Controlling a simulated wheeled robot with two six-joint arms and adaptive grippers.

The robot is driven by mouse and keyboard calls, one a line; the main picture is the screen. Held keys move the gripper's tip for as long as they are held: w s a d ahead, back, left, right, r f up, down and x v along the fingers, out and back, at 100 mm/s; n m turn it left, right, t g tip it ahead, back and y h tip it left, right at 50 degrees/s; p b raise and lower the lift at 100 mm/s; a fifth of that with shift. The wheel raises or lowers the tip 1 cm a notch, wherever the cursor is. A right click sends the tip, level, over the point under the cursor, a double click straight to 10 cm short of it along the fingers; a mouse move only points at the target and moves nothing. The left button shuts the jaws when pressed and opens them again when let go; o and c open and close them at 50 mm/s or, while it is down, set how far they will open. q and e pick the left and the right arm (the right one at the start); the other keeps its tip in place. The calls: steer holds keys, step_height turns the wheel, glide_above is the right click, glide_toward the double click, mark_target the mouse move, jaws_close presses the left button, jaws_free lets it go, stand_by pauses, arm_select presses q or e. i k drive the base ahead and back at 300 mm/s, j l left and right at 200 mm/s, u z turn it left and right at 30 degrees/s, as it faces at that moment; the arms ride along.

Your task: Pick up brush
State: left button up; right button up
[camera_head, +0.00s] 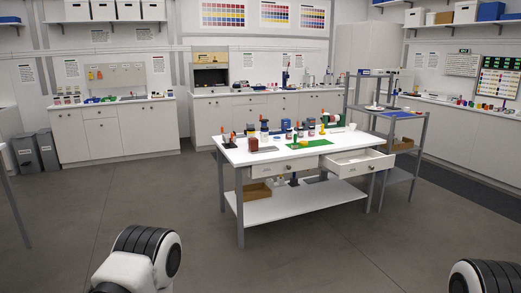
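The white worktable (285,208) stands in the middle of the room, some distance ahead of me. Many small items stand on its top, among them a dark red block-like item (252,145) and a green mat (311,143). A thin upright item with an orange tip (233,137) stands near the table's left end. It may be a brush, but it is too small to tell. No brush can be picked out for certain. Only rounded parts of my arms show at the bottom left and bottom right; both grippers are out of view.
The table's right drawer (374,165) is pulled open. A brown box (257,191) sits on its lower shelf. A grey rack (423,150) stands to its right. Counters line the walls, with grey bins (47,150) at the left. The floor (130,195) before the table is clear.

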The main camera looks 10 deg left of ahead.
mark_target(295, 145)
steer(key=i+u, duration=0.1)
steer(key=i, duration=2.95)
steer(key=i+l+u, duration=0.1)
steer(key=i+u, duration=0.15)
steer(key=i, duration=0.3)
steer(key=i+l+u, duration=0.25)
steer(key=i, duration=0.25)
steer(key=i+l+u, duration=0.25)
steer(key=i, duration=0.25)
steer(key=i+l+u, duration=0.25)
steer(key=i+l, duration=0.15)
steer(key=j, duration=0.25)
steer(key=i+j, duration=0.15)
steer(key=j+z, duration=0.25)
steer(key=j, duration=0.25)
steer(key=j+z, duration=0.25)
steer(key=j, duration=0.25)
steer(key=k+j+z, duration=0.1)
steer(key=j+z, duration=0.15)
steer(key=j, duration=0.25)
steer(key=k+j+z, duration=0.15)
steer(key=j+z, duration=0.15)
steer(key=j, duration=0.2)
